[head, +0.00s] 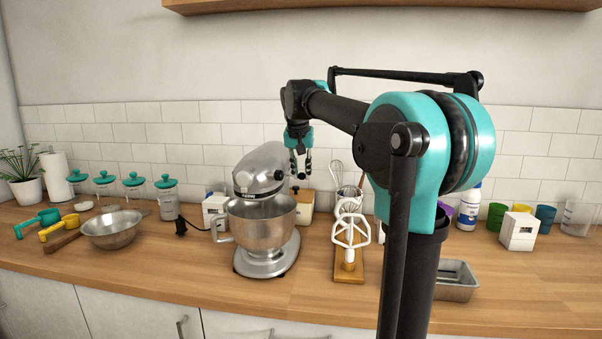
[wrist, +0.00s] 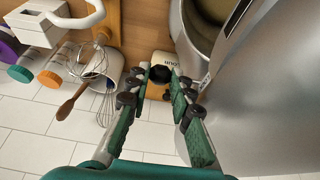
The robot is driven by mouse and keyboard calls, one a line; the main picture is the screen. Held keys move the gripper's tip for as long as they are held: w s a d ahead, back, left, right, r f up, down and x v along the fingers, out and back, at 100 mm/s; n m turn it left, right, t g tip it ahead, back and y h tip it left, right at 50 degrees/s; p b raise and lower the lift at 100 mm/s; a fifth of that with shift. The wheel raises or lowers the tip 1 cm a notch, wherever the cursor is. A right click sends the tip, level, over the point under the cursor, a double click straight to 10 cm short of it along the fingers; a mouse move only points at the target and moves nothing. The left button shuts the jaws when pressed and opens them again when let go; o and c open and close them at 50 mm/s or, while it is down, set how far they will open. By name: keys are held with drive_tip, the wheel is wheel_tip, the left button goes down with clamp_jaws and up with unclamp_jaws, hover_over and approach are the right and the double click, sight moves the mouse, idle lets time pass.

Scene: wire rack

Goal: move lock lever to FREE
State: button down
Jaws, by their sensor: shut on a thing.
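The silver stand mixer (head: 259,170) stands on the counter with its steel bowl (head: 262,219) in place. Its head looks tilted up. My gripper (head: 300,168) is at the right side of the mixer head, fingers pointing down. In the wrist view my gripper (wrist: 164,84) has its fingers beside the silver mixer body (wrist: 270,100). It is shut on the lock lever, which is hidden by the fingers. I cannot read the lever's position or any FREE marking. A dark knob (head: 278,175) shows on the mixer head.
A flour box (wrist: 160,62) sits behind the fingertips. A whisk (wrist: 97,65) in a white cup and a wooden stand with a white beater (head: 350,235) are right of the mixer. A metal bowl (head: 112,229) stands left. The front counter edge is clear.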

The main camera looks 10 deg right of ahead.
drive_tip(key=c, duration=1.6)
unclamp_jaws()
drive_tip(key=shift+w, duration=0.2)
drive_tip(key=v, duration=1.2)
drive_tip(key=shift+s, duration=0.1)
